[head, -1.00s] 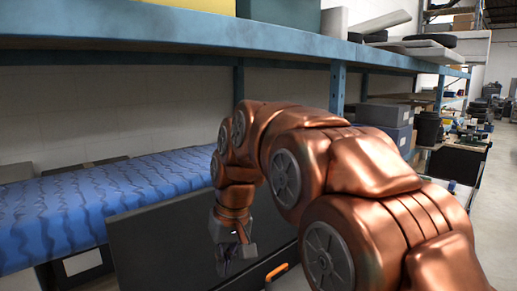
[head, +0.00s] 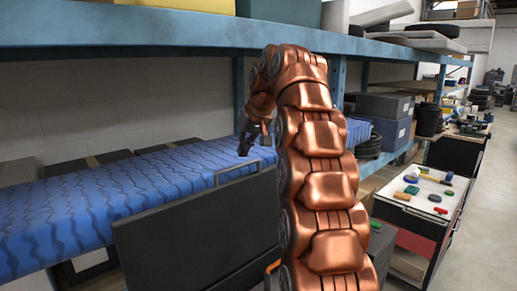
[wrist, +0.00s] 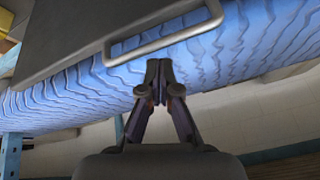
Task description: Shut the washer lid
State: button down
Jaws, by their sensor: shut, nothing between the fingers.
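The washer lid appears as a dark, upright-looking flat panel (head: 190,235) at lower middle in the head view. A pale metal bar handle (head: 237,170) sits along its top edge. In the wrist view the lid (wrist: 90,30) fills the upper left and its handle (wrist: 165,42) crosses the top middle. My gripper (head: 246,143) shows just above the handle in the head view. In the wrist view my gripper's fingertips (wrist: 158,66) are together and empty, close to the handle without gripping it. The washer's body is mostly hidden by the lid and my arm.
A blue wave-patterned surface (head: 90,205) runs behind the lid. A blue shelf beam (head: 140,25) spans overhead, with an upright post (head: 337,85). A white-topped cabinet (head: 425,190) with several small items stands at right. Open floor (head: 485,200) lies beyond it.

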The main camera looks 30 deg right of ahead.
notch_tip(320, 180, up, 4)
jog(key=r+t+p, duration=0.1)
jog(key=p, duration=0.1)
send_over(259, 166)
jog(key=d+h, duration=0.1)
jog(key=shift+t, duration=0.3)
jog(key=b+x, duration=0.1)
jog(key=x, duration=0.4)
jog(key=b+x, duration=0.2)
jog(key=x, duration=0.3)
jog(key=shift+s+d+f, duration=0.1)
jog(key=shift+s+f, duration=0.15)
jog(key=shift+s, duration=0.1)
jog(key=shift+s+r, duration=0.25)
jog(key=shift+s, duration=0.1)
jog(key=shift+s+f+b, duration=0.3)
jog(key=shift+s+b, duration=0.05)
jog(key=shift+s, duration=0.25)
jog(key=shift+s+a+f, duration=0.1)
jog(key=shift+s+a, duration=0.1)
jog(key=shift+s, duration=0.25)
jog(key=shift+s+a, duration=0.15)
jog(key=shift+s, duration=0.4)
jog(key=shift+f, duration=0.2)
